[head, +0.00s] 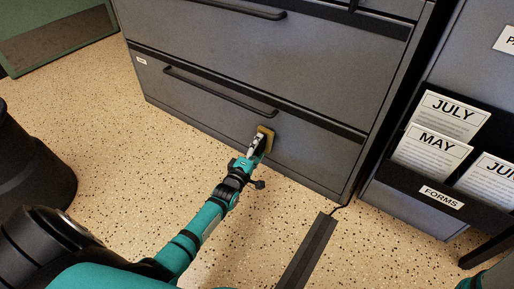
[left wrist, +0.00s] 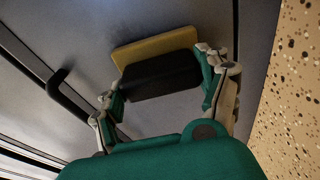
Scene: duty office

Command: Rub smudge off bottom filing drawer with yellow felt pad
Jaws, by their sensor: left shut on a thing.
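The yellow felt pad (head: 266,135) is at the front of the bottom filing drawer (head: 310,150), to the right of that drawer's handle. My left gripper (head: 256,147) is shut on the pad. In the left wrist view the pad (left wrist: 155,47) has a yellow face on a dark block, with the gripper's fingers (left wrist: 165,85) on either side of the block. The pad's yellow side faces the drawer front and looks to be against it or very close; I cannot tell which. I see no smudge; the pad and gripper cover part of the drawer. My right gripper is not in view.
The bottom drawer's black handle (head: 220,92) sticks out left of the pad. A dark floor strip (head: 308,252) runs toward the cabinet. A forms rack (head: 415,178) with printed sheets stands at the right. Speckled floor (head: 120,150) is open at the left.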

